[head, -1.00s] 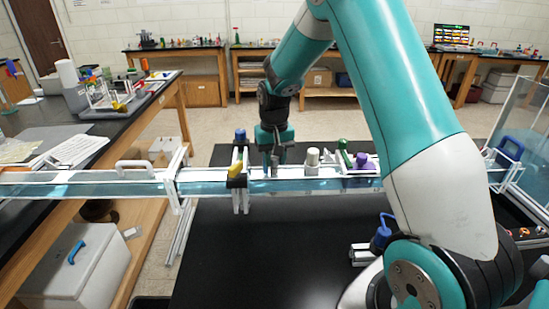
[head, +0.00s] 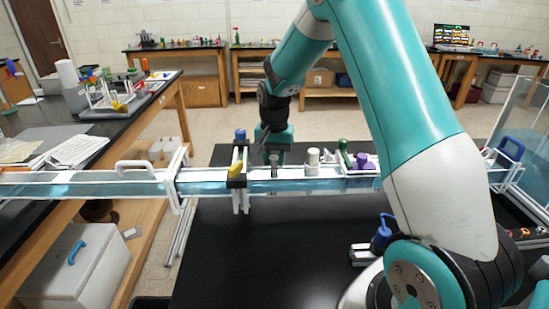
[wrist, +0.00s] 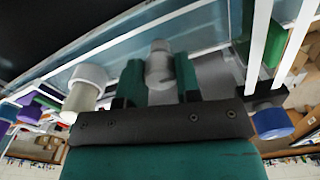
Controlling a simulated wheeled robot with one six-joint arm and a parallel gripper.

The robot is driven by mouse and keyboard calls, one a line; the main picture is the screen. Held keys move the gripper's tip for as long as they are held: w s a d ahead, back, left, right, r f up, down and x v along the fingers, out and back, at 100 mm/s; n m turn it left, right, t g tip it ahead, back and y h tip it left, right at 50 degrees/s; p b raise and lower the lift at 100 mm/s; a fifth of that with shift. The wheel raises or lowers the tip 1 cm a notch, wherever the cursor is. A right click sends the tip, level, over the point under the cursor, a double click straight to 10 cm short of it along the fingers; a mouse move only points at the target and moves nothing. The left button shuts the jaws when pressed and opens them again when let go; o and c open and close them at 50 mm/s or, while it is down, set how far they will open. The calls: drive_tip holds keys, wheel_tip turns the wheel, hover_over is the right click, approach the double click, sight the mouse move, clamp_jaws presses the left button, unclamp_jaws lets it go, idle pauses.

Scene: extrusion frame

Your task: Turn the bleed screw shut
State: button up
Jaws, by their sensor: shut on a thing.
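The bleed screw, a small grey round knob (wrist: 160,66), stands on the clear channel between my fingers in the wrist view. It also shows as a short grey post (head: 274,166) under my gripper in the head view. My gripper (wrist: 158,70) has a green finger on each side of the knob and is shut on it. In the head view my gripper (head: 273,150) points down at the channel. The screw's thread and seat are hidden.
The long water-filled channel (head: 215,186) crosses the view. A white-capped post (head: 312,161), a green handle (head: 344,150) and a purple knob (head: 362,161) stand to the right. A blue knob (head: 240,135) and yellow lever (head: 236,169) are close on the left.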

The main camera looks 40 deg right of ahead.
sight(274, 157)
drive_tip(key=shift+w+r, duration=0.1)
drive_tip(key=o, duration=0.9)
drive_tip(key=shift+o, duration=0.2)
wheel_tip(274, 157, up, 17)
drive_tip(key=b, duration=0.2)
drive_tip(key=shift+r+b, duration=0.15)
drive_tip(key=shift+b, duration=0.25)
drive_tip(key=s+a+f+n+y, duration=0.2)
drive_tip(key=s+a+f+n, duration=0.1)
drive_tip(key=s+a+n, duration=1)
drive_tip(key=s+a, duration=0.6)
drive_tip(key=a, duration=0.1)
drive_tip(key=shift+s+a+f+t+y, duration=0.15)
drive_tip(key=shift+s+a+t+y, duration=0.15)
drive_tip(key=shift+y, duration=0.1)
drive_tip(key=s+a+n, duration=0.1)
drive_tip(key=s, duration=0.1)
drive_tip(key=s+a+f+n+y, duration=0.1)
drive_tip(key=s, duration=0.2)
drive_tip(key=s+a+f+n, duration=0.1)
drive_tip(key=s, duration=0.2)
drive_tip(key=shift+s+a+f+n, duration=0.15)
drive_tip(key=shift+s+a+n, duration=0.15)
drive_tip(key=shift+n, duration=0.1)
drive_tip(key=shift+c, duration=0.3)
